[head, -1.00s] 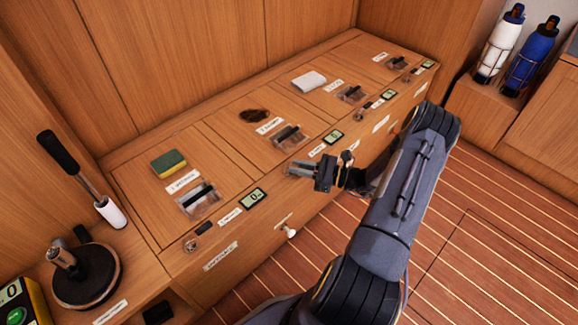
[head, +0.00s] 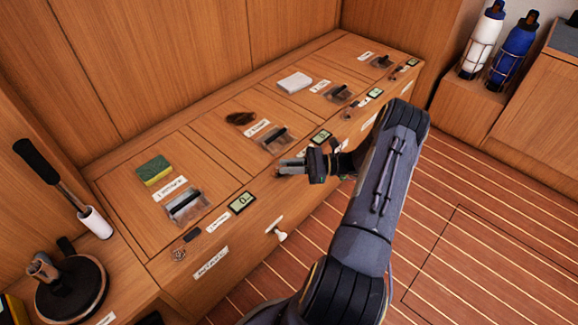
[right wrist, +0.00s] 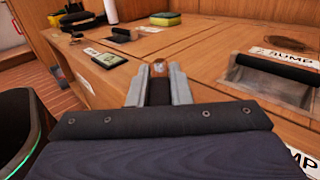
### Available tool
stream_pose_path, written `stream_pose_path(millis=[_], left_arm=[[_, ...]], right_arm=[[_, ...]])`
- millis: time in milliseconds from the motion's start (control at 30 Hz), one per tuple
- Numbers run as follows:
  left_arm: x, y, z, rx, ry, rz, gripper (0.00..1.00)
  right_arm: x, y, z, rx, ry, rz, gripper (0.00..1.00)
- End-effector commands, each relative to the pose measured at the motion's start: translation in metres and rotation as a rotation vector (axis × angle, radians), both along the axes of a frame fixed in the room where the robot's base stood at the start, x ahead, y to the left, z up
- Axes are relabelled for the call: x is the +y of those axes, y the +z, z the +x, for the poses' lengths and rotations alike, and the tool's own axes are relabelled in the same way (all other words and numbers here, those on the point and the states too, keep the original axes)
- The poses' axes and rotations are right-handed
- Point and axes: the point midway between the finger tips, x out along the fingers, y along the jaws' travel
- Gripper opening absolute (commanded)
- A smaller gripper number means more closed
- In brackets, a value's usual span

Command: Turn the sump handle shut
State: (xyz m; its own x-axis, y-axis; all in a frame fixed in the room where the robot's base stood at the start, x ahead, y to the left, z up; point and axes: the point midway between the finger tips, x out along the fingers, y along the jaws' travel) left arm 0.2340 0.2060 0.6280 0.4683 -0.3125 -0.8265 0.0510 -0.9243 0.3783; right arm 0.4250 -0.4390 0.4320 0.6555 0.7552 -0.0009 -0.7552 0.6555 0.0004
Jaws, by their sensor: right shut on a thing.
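My right gripper (head: 285,168) is at the front edge of the long wooden locker top, beside the second lid. It is shut, and its two grey fingers (right wrist: 158,85) pinch a small dark piece, taken to be the sump handle. The fingers hide most of that handle, so its angle cannot be told. A sump label (right wrist: 290,60) lies on the top near a black-gripped recess (right wrist: 265,78) in the right wrist view. A small display (head: 321,137) sits just behind the gripper in the head view. My left gripper is not in view.
Other displays (head: 243,202) and a similar dark handle (head: 192,236) line the front edge. A sponge (head: 154,170) and a white cloth (head: 295,82) lie on top. A white knob (head: 282,236) sticks out of the front. A winch (head: 72,290) stands at lower left.

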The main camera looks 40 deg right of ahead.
Motion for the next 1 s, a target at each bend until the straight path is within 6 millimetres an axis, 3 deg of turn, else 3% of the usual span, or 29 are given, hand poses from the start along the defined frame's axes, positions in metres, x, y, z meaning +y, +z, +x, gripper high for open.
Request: stream_pose_path(millis=[33,67,200,567,1000], left_arm=[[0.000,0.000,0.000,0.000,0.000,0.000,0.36],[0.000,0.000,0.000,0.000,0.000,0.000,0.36],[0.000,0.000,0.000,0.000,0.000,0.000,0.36],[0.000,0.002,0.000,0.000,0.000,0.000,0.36],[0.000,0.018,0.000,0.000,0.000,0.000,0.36]], right_arm=[[0.000,-0.001,-0.001,0.001,-0.001,0.001,0.00],[0.000,-0.001,-0.001,0.001,-0.001,0.001,0.21],[0.000,0.000,0.000,0.001,-0.001,0.001,0.39],[-0.004,0.001,-0.003,-0.001,-0.002,-0.001,0.40],[-0.053,0.000,-0.046,0.001,-0.003,0.001,0.40]])
